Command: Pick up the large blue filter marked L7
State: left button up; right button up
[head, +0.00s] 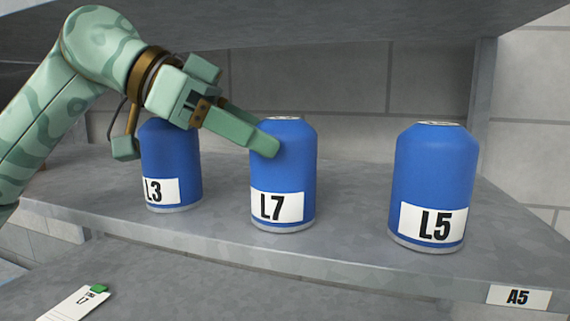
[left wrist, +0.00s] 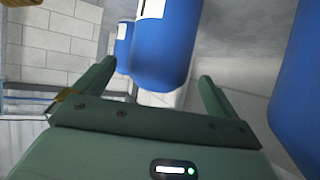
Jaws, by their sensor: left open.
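The large blue filter marked L7 (head: 284,172) stands upright on the grey shelf, between its neighbours. My left gripper (head: 266,143) reaches in from the left at the filter's upper part. One finger crosses in front of its upper left side; the other finger is hidden in the head view. In the left wrist view, my left gripper (left wrist: 155,82) is open, its fingers spread. A blue filter, apparently L7 (left wrist: 165,45), appears between and beyond the fingertips, its label cut by the top edge. I cannot tell whether a finger touches it. My right gripper is not in view.
Blue filter L3 (head: 171,160) stands left of L7, partly behind my arm. Blue filter L5 (head: 433,180) stands to the right with a clear gap. A card (head: 76,304) lies lower left.

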aim_at(284, 145)
pick_arm(q)
jog(key=p+x, duration=0.1)
jog(key=x, duration=0.3)
jog(key=shift+d, duration=0.15)
jog(key=c, duration=1.4)
jog(key=shift+r, duration=0.1)
